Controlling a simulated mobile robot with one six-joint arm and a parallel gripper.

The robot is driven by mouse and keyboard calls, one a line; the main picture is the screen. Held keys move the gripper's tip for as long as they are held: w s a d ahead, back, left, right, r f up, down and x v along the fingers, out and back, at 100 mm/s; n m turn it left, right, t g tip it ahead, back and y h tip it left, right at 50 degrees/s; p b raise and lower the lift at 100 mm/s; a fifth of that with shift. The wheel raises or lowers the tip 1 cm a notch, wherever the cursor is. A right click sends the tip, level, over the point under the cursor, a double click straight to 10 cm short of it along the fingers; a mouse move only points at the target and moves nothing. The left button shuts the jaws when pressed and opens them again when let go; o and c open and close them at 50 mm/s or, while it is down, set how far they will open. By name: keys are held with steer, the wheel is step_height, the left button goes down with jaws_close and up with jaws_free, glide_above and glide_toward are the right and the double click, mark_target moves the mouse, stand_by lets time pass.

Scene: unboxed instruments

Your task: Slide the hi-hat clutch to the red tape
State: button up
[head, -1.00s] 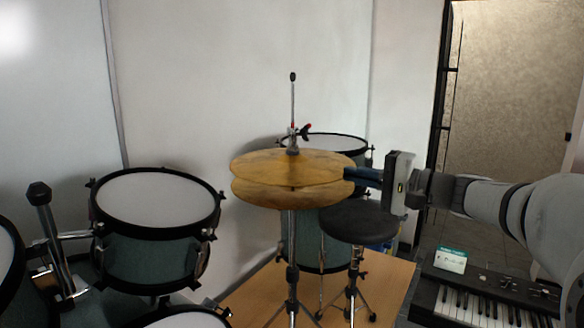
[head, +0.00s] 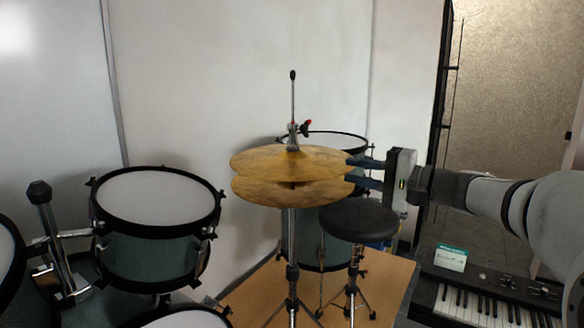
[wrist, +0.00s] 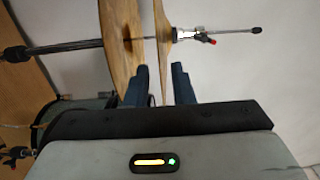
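The hi-hat stands upright mid-scene in the head view, with a gold top cymbal (head: 275,160) above a gold bottom cymbal (head: 262,192) and a gap between them. The metal clutch (head: 292,137) sits on the thin rod just above the top cymbal, with a red-tipped piece beside it. The clutch also shows in the wrist view (wrist: 188,34). I cannot make out a separate band of red tape. My gripper (head: 367,172) is open at the cymbals' right edge. In the wrist view its fingers (wrist: 159,84) lie either side of the top cymbal's edge (wrist: 163,55).
A black stool (head: 358,220) stands below my gripper. A drum with a white head (head: 340,145) is behind the cymbals, and another drum (head: 155,200) is at left. A keyboard (head: 490,300) is at lower right. The wall is behind the stand.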

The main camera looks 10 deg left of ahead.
steer(key=b+v, duration=0.2)
steer(key=v, duration=0.8)
steer(key=shift+b, duration=0.35)
steer(key=shift+a, duration=0.1)
steer(key=s+a+f+g+h, duration=0.1)
steer(key=s+f+g+h, duration=0.1)
steer(key=s+f+h, duration=0.5)
steer(key=s+a+f+g+h, duration=0.1)
steer(key=s+f+h, duration=0.1)
steer(key=s+f, duration=0.65)
steer(key=s+d+f+n+h, duration=0.2)
steer(key=s+d+f+h, duration=0.1)
steer(key=f, duration=0.4)
steer(key=s+d+f+n+h, duration=0.2)
steer(key=s+d+f+h, duration=0.2)
steer(key=d+f+h, duration=0.1)
steer(key=shift+s+d+f, duration=0.25)
steer(key=shift+d+f, duration=0.35)
steer(key=shift+f, duration=0.35)
